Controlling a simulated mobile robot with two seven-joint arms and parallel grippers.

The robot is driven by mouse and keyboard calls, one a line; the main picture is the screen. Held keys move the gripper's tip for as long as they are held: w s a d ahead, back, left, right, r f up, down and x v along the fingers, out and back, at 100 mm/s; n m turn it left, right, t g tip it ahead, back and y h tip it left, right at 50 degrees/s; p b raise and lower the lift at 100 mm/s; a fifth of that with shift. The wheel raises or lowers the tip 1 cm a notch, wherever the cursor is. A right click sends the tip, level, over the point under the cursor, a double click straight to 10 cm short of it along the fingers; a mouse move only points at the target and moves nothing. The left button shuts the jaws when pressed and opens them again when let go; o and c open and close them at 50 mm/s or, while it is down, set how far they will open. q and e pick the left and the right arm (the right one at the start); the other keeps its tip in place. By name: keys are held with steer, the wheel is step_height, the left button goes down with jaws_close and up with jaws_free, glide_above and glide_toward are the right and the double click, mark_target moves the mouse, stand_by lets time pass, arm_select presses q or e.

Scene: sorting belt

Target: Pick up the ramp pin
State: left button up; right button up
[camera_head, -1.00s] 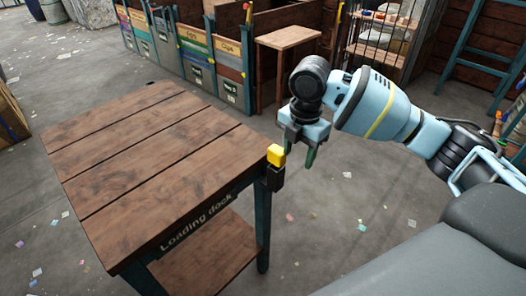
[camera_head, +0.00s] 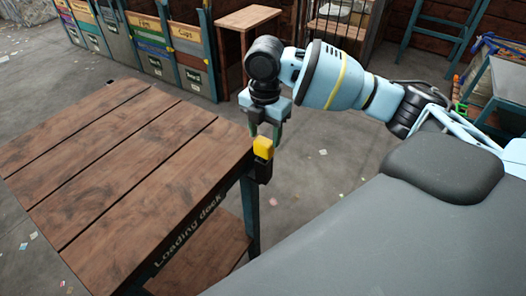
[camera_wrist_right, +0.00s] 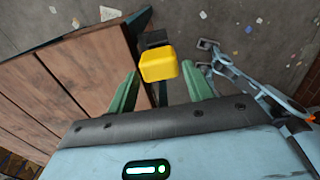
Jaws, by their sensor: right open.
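The ramp pin appears to be the yellow block (camera_head: 263,147) in a black holder (camera_head: 261,169) at the near right corner of the loading dock table (camera_head: 130,190). My right gripper (camera_head: 266,134) is open and empty, pointing down at the pin. In the right wrist view the yellow block (camera_wrist_right: 158,65) shows between the two green fingertips, with a gap on each side. Whether the fingertips reach down beside it cannot be told. Below the yellow head, the pin is hidden in or behind the black holder. My left gripper is not in view.
The plank tabletop is bare, with a lower shelf (camera_head: 205,258) beneath. Several labelled bins (camera_head: 185,58) and a small wooden stool (camera_head: 246,20) stand at the back. The floor right of the table is open, with scattered paper scraps.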

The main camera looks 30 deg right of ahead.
mark_target(264, 141)
steer(key=shift+f, duration=0.4)
step_height(264, 141, down, 4)
steer(key=shift+f, duration=0.15)
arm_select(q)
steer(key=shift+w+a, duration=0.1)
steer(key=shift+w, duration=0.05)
